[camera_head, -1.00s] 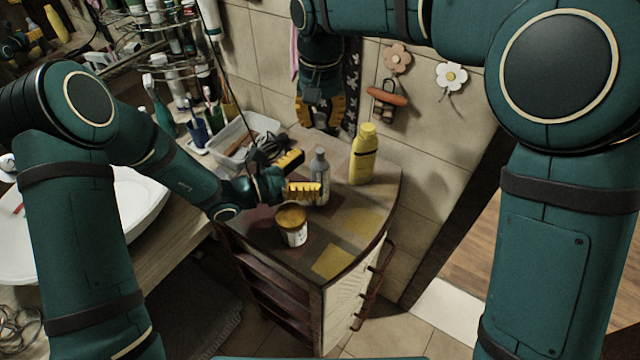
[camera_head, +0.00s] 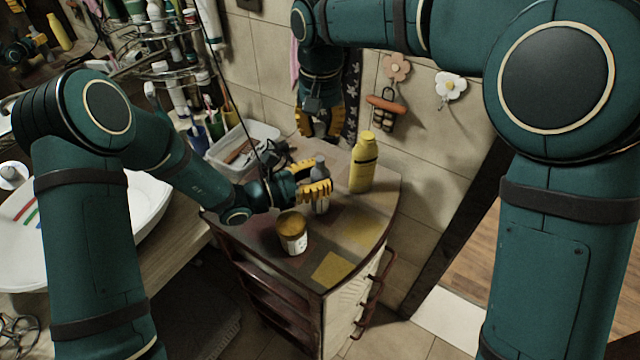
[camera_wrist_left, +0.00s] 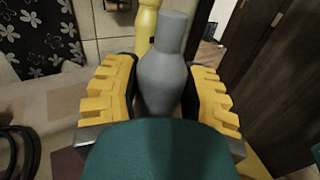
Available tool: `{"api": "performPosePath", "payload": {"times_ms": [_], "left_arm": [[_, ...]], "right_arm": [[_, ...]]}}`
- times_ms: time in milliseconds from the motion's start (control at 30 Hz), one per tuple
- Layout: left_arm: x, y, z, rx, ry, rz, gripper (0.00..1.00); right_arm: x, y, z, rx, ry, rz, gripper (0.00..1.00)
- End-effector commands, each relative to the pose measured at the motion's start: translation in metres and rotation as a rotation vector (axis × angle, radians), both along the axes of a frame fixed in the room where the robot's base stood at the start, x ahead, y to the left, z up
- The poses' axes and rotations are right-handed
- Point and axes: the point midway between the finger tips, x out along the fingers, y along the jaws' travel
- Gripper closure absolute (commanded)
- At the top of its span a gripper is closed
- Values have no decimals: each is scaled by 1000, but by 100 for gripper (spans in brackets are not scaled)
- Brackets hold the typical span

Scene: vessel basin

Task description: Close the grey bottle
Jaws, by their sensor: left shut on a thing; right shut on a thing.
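The grey bottle (camera_head: 319,174) stands upright on the small cabinet top (camera_head: 345,225). My left gripper (camera_head: 312,186) is shut on its body from the left. In the left wrist view the bottle (camera_wrist_left: 165,80) sits between the two yellow fingers (camera_wrist_left: 167,98), with its narrow neck rising above them; no cap can be made out on it. My right gripper (camera_head: 319,124) hangs behind and above the bottle, near the wall, fingers pointing down. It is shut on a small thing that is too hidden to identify.
A yellow bottle (camera_head: 363,165) stands close behind and right of the grey bottle. A jar with a brown lid (camera_head: 292,234) stands in front. A white bin (camera_head: 228,146) is at the back left.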

Motion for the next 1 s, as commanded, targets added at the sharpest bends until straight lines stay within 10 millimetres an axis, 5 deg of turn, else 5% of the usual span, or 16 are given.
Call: {"api": "performPosePath", "payload": {"times_ms": [333, 1000], "left_arm": [[0, 0, 0, -1, 0, 0, 99], [0, 0, 0, -1, 0, 0, 99]], "right_arm": [[-1, 0, -44, -2, 4, 0, 86], [0, 0, -51, -1, 2, 1, 86]]}}
